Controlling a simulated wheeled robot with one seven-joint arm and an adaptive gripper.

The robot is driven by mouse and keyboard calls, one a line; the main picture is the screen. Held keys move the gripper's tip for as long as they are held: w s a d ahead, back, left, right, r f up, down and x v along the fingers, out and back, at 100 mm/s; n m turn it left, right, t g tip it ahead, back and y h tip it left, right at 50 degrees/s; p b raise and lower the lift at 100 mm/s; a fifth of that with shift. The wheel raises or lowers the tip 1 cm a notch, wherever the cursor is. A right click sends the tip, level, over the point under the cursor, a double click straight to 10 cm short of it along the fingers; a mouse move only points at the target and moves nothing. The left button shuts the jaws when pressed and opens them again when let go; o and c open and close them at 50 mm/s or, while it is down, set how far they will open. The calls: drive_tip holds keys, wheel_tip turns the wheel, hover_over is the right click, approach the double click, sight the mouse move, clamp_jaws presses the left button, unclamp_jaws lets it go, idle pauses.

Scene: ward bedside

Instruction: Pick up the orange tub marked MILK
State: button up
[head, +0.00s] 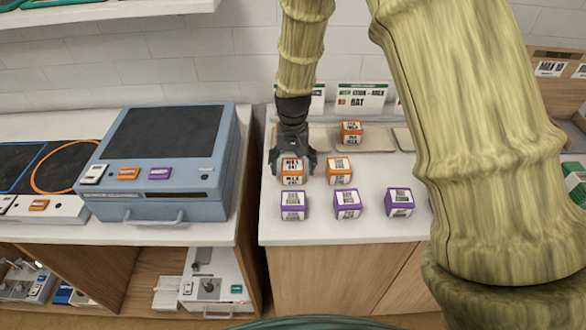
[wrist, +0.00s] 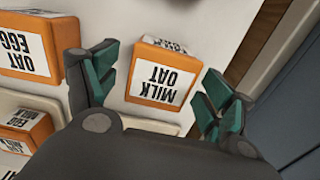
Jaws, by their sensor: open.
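My gripper (head: 292,158) is open, pointing down over an orange tub (head: 291,178) at the left of the right-hand counter. In the wrist view this tub (wrist: 163,74) sits between the spread fingers, with a clear gap on each side. Its white label reads MILK and OAT, upside down in that view. A second orange tub (head: 339,177) stands just to its right; in the wrist view this tub (wrist: 27,55) reads OAT and EGG. A third orange tub (head: 351,138) stands farther back; its label, partly cut off in the wrist view, seems to show EGG and MILK (wrist: 28,128).
Purple tubs (head: 346,210) stand in a row along the counter's front. Beige mats (head: 376,148) lie at the back, before standing label cards (head: 360,98). A blue machine (head: 160,190) sits on the left counter, across a narrow gap. My arm hides the counter's right part.

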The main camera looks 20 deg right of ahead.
drive_tip(key=shift+f, duration=0.3)
drive_tip(key=c, duration=1.2)
drive_tip(key=shift+c, duration=0.2)
drive_tip(key=shift+r, duration=0.15)
